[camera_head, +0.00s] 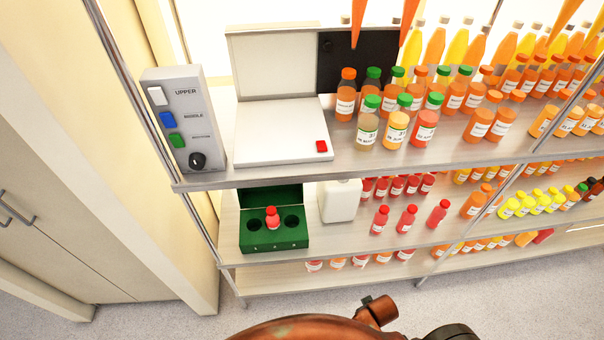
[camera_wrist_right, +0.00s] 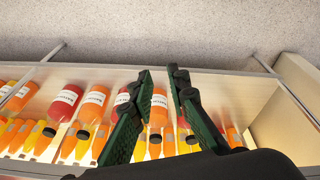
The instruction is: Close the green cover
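A green box (camera_head: 274,242) stands on the middle shelf at the left, below the white box on the top shelf. Its front part has round holes, and a red-capped bottle (camera_head: 272,218) stands in one of them. A dark green panel (camera_head: 256,198), seemingly the raised cover, stands upright behind the holes; its top is partly hidden by the shelf above. My right gripper (camera_wrist_right: 162,78) shows in the right wrist view, with its two dark green fingers apart and nothing held between them. Bottles appear beyond the fingers. My left gripper is in neither view.
A white jug (camera_head: 339,201) stands just right of the green box. The top shelf holds a white box (camera_head: 280,135), a switch panel (camera_head: 181,120) and several juice bottles. Red bottles (camera_head: 407,218) stand farther right on the middle shelf. The floor in front is clear.

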